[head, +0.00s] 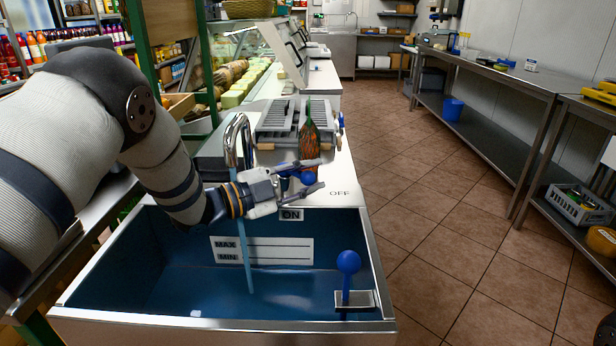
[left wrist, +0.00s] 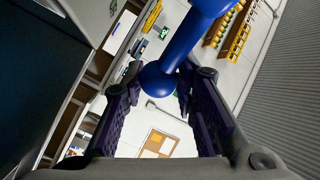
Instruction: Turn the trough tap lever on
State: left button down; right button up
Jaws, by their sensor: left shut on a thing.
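My left gripper (head: 318,175) reaches over the far rim of the blue-lined trough (head: 225,325), its fingers on either side of the tap lever's blue ball knob (head: 307,178). In the left wrist view the knob (left wrist: 160,82) and its blue rod (left wrist: 188,42) sit between the dark finger pads, and the gripper is shut on the lever. The ON label (head: 291,214) is just below the gripper; the OFF label (head: 340,193) is to its right. A thin blue stream (head: 245,255) runs down from the curved metal spout (head: 238,125) into the trough. My right gripper is out of view.
A second blue ball-topped lever (head: 348,262) stands at the trough's near right. Behind the gripper are a speckled brown-orange object (head: 309,130) and a grey slatted rack (head: 280,115). The tiled floor (head: 440,215) to the right is clear. Metal benches (head: 490,75) line the right wall.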

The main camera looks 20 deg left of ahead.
pick_arm(q)
jog(key=shift+w+a, duration=0.1)
jog(key=c, duration=1.2)
grip_release()
jog(key=shift+w+f, duration=0.1)
jog(key=shift+w, duration=0.05)
jog(key=shift+s, duration=0.2)
jog(key=v, duration=1.1)
jog(key=shift+s+a, duration=0.25)
jog(key=shift+a, duration=0.1)
